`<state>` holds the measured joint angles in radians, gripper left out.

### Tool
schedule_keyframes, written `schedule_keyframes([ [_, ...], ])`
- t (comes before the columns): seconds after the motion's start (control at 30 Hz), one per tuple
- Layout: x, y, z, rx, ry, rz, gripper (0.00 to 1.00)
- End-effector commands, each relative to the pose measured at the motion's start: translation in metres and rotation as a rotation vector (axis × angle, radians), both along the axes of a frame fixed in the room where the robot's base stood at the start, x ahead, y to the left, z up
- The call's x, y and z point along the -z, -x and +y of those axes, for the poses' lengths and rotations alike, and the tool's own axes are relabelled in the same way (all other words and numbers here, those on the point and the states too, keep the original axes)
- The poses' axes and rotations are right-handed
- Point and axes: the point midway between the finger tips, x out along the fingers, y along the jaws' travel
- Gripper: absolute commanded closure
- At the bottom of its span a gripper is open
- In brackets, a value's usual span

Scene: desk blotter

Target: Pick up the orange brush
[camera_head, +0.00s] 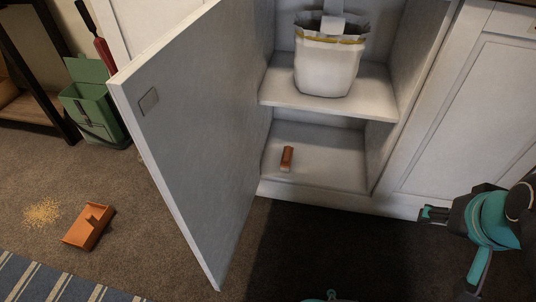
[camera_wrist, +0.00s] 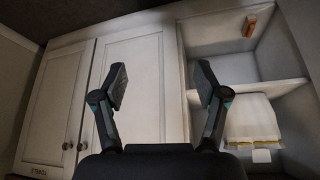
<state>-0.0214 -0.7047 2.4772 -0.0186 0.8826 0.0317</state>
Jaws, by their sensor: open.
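The orange brush (camera_head: 287,158) is a small orange-brown block lying on the bottom shelf (camera_head: 325,170) of the open cabinet. It also shows in the wrist view (camera_wrist: 250,25), near the top right, where the scene appears upside down. My gripper (camera_head: 432,214) is at the right in the head view, in front of the closed cabinet front and well to the right of the brush. In the wrist view my gripper's two fingers (camera_wrist: 160,86) are spread apart with nothing between them. The brush's full shape is too small to make out.
The open cabinet door (camera_head: 200,130) stands out to the left of the brush. A white bin (camera_head: 326,68) sits on the shelf above. An orange dustpan (camera_head: 89,227) and scattered crumbs (camera_head: 42,213) lie on the carpet. The dark floor before the cabinet is clear.

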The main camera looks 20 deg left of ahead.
Motion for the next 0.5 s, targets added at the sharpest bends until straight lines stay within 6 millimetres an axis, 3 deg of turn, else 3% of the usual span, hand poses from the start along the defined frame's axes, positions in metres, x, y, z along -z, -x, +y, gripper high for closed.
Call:
schedule_keyframes([
  [0.27,0.013,-0.082,0.025,0.002,0.026,0.031,0.27],
  [0.5,0.046,-0.161,0.075,-0.017,0.044,0.039,0.27],
])
